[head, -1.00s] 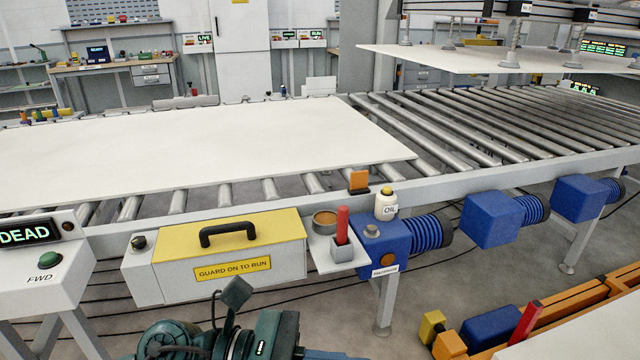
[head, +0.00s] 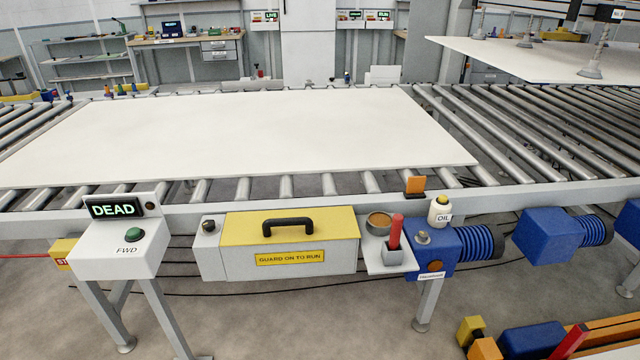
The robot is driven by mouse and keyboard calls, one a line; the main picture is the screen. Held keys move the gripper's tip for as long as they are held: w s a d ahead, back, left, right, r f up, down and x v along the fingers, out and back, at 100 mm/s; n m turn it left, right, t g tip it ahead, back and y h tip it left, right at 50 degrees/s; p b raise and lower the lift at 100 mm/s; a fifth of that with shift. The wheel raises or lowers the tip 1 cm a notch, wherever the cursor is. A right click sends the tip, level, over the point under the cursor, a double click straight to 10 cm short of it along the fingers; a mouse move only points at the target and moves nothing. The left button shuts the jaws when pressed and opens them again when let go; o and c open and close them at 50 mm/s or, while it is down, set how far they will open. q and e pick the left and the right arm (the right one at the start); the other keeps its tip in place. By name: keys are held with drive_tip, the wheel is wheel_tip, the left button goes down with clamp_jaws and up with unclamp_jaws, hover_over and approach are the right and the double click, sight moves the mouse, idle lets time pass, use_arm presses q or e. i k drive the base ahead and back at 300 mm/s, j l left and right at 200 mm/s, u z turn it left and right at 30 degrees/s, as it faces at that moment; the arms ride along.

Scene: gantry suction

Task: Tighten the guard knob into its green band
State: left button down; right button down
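The yellow-topped guard box (head: 291,246) with a black handle and a "GUARD ON TO RUN" label is mounted on the conveyor's front rail. A small dark knob (head: 209,227) stands on the grey block at the guard's left end. I cannot make out a green band on or around the knob at this size. Neither of my grippers is in the head view.
A control box (head: 118,249) with a "DEAD" display and green FWD button stands left of the guard. To its right are a shelf with a red-handled tool (head: 395,232), an oil bottle (head: 440,210) and a blue motor (head: 430,255). A white sheet (head: 240,130) lies on the rollers.

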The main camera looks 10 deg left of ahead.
sight(209, 225)
drive_tip(key=k+j+z, duration=0.1)
drive_tip(key=j, duration=0.3)
drive_tip(key=k+j, duration=0.1)
drive_tip(key=j, duration=0.35)
drive_tip(key=k+j+z, duration=0.15)
drive_tip(key=j, duration=0.25)
drive_tip(key=k+j, duration=0.1)
drive_tip(key=j, duration=0.3)
drive_tip(key=k+j+z, duration=0.15)
drive_tip(key=j, duration=0.25)
drive_tip(key=k+j, duration=0.15)
drive_tip(key=j, duration=0.25)
drive_tip(key=z, duration=0.05)
